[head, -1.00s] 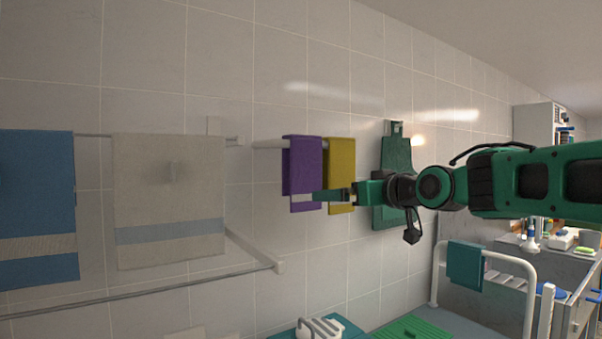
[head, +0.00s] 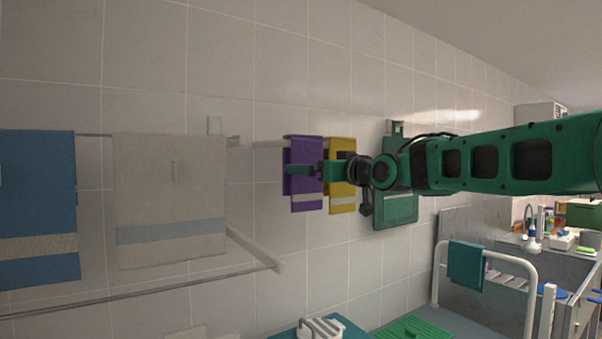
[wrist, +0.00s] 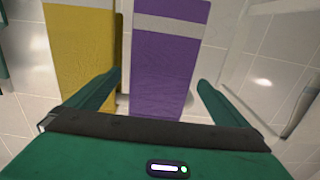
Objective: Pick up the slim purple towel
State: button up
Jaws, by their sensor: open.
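The slim purple towel (head: 306,194) hangs from a short wall bar, with a pale band near its lower edge. In the wrist view the purple towel (wrist: 165,65) runs between my two spread fingers, with gaps on both sides. My gripper (head: 291,169) is in front of the towel's middle in the head view and hides part of it. My gripper (wrist: 160,79) is open, one finger towards the yellow towel side. I cannot tell how deep the towel sits between the fingers.
A yellow towel (head: 342,193) hangs close beside the purple one, on its right in the head view. A green board (head: 397,211) hangs farther right. White (head: 170,195) and blue (head: 37,200) towels hang at left, above a long rail (head: 150,291).

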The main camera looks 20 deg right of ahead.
jog(key=shift+x, duration=0.75)
jog(key=shift+c, duration=0.3)
jog(key=c, duration=1)
